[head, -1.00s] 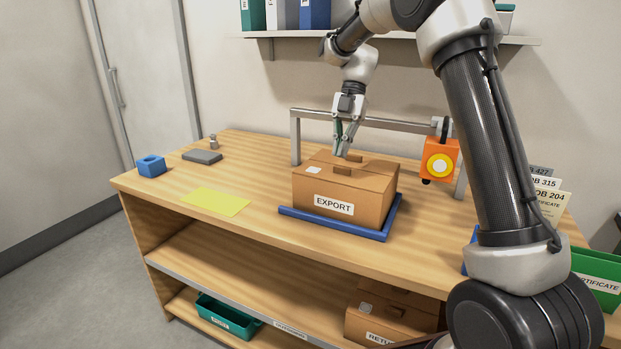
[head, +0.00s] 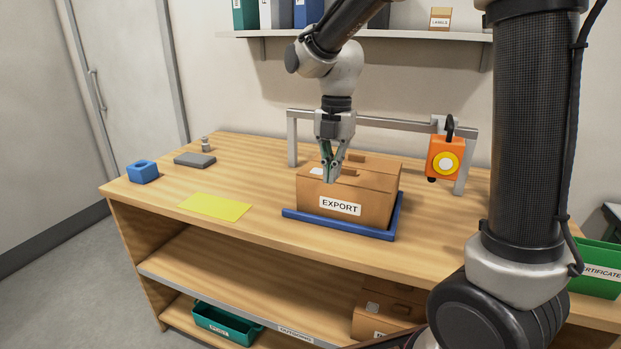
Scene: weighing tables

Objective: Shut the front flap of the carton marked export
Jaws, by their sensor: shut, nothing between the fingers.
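I cannot tell whether the front flap lies fully flush. My gripper (head: 332,179) points down at the carton's front top edge, left of its middle. Its fingers are shut with nothing between them and cover part of that edge. Whether they touch the carton is unclear.
A grey frame (head: 390,124) stands behind the carton, with an orange box with a yellow disc (head: 445,160) hanging on its right. A yellow sheet (head: 215,206), a blue block (head: 142,172) and a grey slab (head: 194,160) lie left. Another carton (head: 375,317) is below.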

